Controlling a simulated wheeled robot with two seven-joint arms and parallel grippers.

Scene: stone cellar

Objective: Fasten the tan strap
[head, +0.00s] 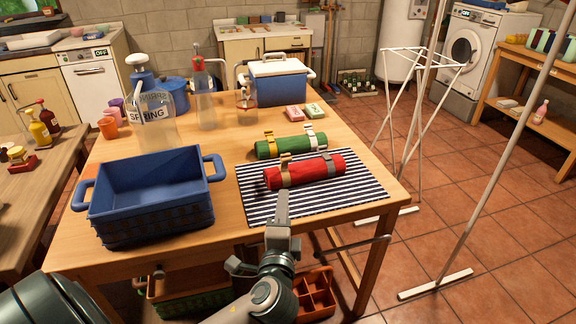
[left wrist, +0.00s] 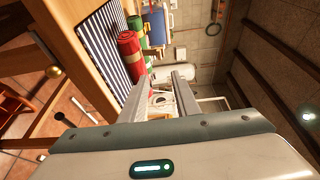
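A red roll (head: 308,173) lies on a striped mat (head: 345,197). A tan strap (head: 285,176) goes around its left part, with its upper end standing up above the roll; another strap (head: 327,166) is near its right end. I cannot tell how the tan strap's end is joined. A green roll (head: 288,147) behind has a tan strap (head: 269,145) and a white strap (head: 309,138). My left gripper (head: 282,203) is over the mat, just in front of the red roll. In the left wrist view its fingers (left wrist: 160,90) are apart and empty, with the red roll (left wrist: 131,55) beside them.
A blue basket (head: 150,205) stands left on the table. Behind are a clear jug (head: 155,125), bottles, a blue cooler box (head: 280,88), and pink (head: 294,112) and green (head: 314,109) bars. A white drying rack (head: 420,110) stands right of the table.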

